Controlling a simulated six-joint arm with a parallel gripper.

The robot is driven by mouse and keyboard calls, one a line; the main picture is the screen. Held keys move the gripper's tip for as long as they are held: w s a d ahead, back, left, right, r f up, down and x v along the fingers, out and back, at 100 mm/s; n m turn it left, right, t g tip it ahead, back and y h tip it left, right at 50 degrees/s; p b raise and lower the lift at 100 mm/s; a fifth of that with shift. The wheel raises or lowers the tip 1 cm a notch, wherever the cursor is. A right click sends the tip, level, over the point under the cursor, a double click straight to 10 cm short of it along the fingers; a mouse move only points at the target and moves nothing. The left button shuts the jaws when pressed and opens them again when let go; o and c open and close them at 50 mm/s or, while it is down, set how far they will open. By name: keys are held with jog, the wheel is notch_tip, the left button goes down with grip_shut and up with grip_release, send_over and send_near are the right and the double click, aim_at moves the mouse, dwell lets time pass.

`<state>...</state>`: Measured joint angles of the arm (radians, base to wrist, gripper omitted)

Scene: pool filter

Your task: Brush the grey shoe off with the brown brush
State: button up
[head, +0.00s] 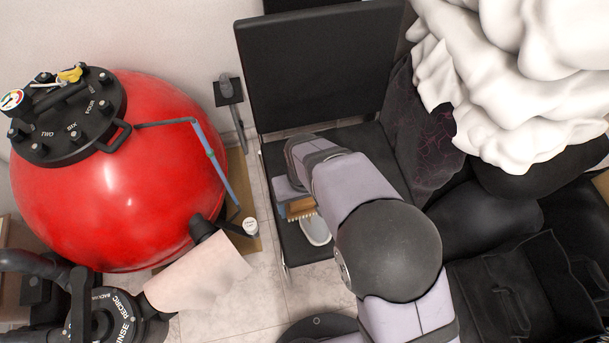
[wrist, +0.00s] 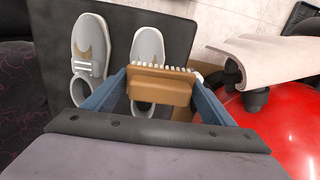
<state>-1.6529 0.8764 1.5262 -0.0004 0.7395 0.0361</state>
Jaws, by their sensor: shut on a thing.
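My gripper (wrist: 161,78) is shut on the brown brush (wrist: 160,90), with one blue finger at each end of its block. The pale bristles point away from the gripper's base. Two grey shoes lie on the black chair seat: one shoe (wrist: 90,36) at left in the wrist view, the other shoe (wrist: 148,45) behind the brush, partly hidden by it. I cannot tell whether the bristles touch this shoe. In the head view the brush (head: 301,208) is beside my arm, over or just behind one shoe (head: 316,231); my arm hides the other.
The black chair (head: 321,72) has an upright backrest behind my arm. A red filter tank (head: 120,190) with a thin blue-grey pipe stands at left. A white pile (head: 520,80) and dark bags (head: 500,290) crowd the right. Tiled floor (head: 262,285) shows between tank and chair.

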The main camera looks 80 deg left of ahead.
notch_tip(320, 180, down, 7)
jog(key=b, duration=0.6)
jog(key=shift+w+f, duration=0.4)
jog(key=shift+c, duration=0.4)
jog(key=shift+w+f+b, duration=0.15)
jog(key=shift+w+b, duration=0.4)
jog(key=shift+w, duration=0.9)
jog(key=shift+w+f+b, duration=0.1)
jog(key=shift+w+b, duration=0.4)
jog(key=shift+w, duration=0.95)
jog(key=shift+s+r, duration=0.3)
jog(key=shift+s+f+p, duration=0.1)
jog(key=shift+s+p, duration=0.6)
jog(key=shift+s, duration=2)
jog(key=r, duration=0.1)
jog(key=r+p, duration=0.2)
jog(key=shift+s+r, duration=0.15)
jog(key=shift+s, duration=0.15)
notch_tip(320, 180, up, 5)
jog(key=p, duration=0.4)
